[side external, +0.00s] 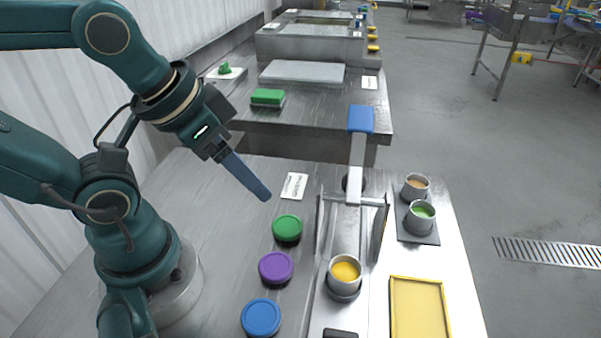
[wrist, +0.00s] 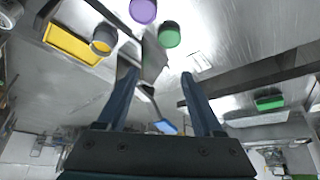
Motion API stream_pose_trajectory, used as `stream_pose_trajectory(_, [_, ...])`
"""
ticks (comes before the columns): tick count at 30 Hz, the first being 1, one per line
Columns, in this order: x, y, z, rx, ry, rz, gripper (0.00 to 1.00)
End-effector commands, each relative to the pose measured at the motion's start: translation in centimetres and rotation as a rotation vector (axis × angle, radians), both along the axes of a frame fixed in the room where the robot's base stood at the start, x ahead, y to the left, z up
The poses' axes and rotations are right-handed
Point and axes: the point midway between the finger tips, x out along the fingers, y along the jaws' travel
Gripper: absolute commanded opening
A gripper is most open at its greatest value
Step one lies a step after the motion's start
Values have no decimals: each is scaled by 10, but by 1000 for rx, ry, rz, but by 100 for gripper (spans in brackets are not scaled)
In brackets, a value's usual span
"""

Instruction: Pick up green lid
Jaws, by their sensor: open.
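The green lid (side external: 287,227) is a round disc lying on the metal table, behind the purple lid (side external: 276,267) and the blue lid (side external: 261,316) in a row. My gripper (side external: 263,194) has blue fingers and is above the table, up and to the left of the green lid, apart from it. In the wrist view the two fingers (wrist: 162,72) stand wide apart with nothing between them. The green lid (wrist: 169,36) shows beyond the fingertips near the top, beside the purple lid (wrist: 143,10).
A metal press with a blue handle (side external: 360,118) stands right of the lids. A cup of yellow filling (side external: 344,289) is at its front. Right of it are a yellow tray (side external: 391,310) and two cups on a dark plate (side external: 418,238). A white card (side external: 294,186) lies behind the green lid.

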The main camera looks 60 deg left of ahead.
Motion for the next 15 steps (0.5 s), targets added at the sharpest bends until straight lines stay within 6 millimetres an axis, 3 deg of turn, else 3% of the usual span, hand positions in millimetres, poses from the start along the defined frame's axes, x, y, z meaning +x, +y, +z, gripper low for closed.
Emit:
stream_pose_trajectory(10, [0, 0, 0, -3, 0, 6, 83])
stream_pose_trajectory(15, [1, 1, 3, -52, -2, 107, 83])
